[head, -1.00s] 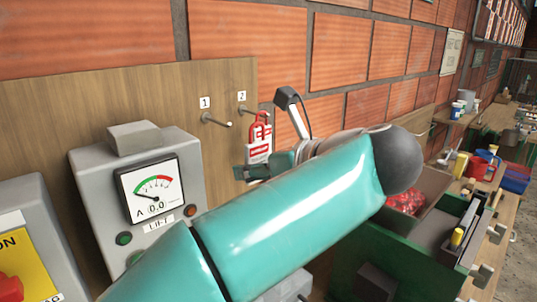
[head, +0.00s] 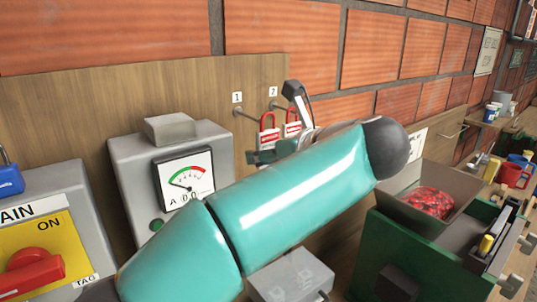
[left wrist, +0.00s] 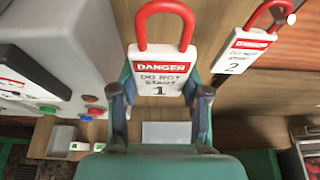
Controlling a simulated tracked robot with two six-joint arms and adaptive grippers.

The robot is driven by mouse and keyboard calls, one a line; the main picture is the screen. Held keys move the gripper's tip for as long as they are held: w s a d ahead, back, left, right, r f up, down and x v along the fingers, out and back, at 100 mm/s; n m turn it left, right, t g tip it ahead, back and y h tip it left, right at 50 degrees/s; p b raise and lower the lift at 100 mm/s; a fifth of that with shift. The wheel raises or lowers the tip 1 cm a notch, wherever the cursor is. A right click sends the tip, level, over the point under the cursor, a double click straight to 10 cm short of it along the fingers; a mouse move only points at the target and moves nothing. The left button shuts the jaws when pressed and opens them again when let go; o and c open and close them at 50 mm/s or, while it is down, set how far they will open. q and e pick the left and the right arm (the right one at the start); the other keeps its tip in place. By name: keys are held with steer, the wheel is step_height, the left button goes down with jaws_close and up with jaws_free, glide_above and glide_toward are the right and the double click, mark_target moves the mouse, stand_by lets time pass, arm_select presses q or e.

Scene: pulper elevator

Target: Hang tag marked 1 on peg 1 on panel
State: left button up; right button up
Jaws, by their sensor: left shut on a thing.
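My left gripper (head: 266,155) is shut on the white tag marked 1 (head: 269,138), which has a red loop and a DANGER heading. The tag stands upright between the fingers (left wrist: 160,98) in the left wrist view, its "1" (left wrist: 160,90) facing the camera. Peg 1 (head: 247,113) sticks out from the wooden panel (head: 120,98) under the label 1, just left of the tag's loop. No peg shows inside the loop in the left wrist view. Tag 2 (head: 292,128) hangs at peg 2 (head: 278,106), right of the held tag. My right gripper is out of view.
A grey meter box (head: 170,160) stands left of the gripper. A switch box with a red handle (head: 30,272) is farther left, with a blue padlock (head: 9,180). A green machine with a hopper (head: 435,178) is at right. The panel around peg 1 is clear.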

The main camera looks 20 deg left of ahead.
arm_select(q)
steer(key=shift+w+a+f+p, duration=0.1)
steer(key=shift+w+a+p, duration=0.05)
steer(key=shift+w+a, duration=0.45)
steer(key=shift+w+a+f+p, duration=0.15)
steer(key=shift+w+a, duration=0.2)
steer(key=shift+a, duration=0.3)
steer(key=shift+w+a+f+b, duration=0.4)
steer(key=shift+w+a+b, duration=0.05)
steer(key=shift+b, duration=0.05)
steer(key=o, duration=1.1)
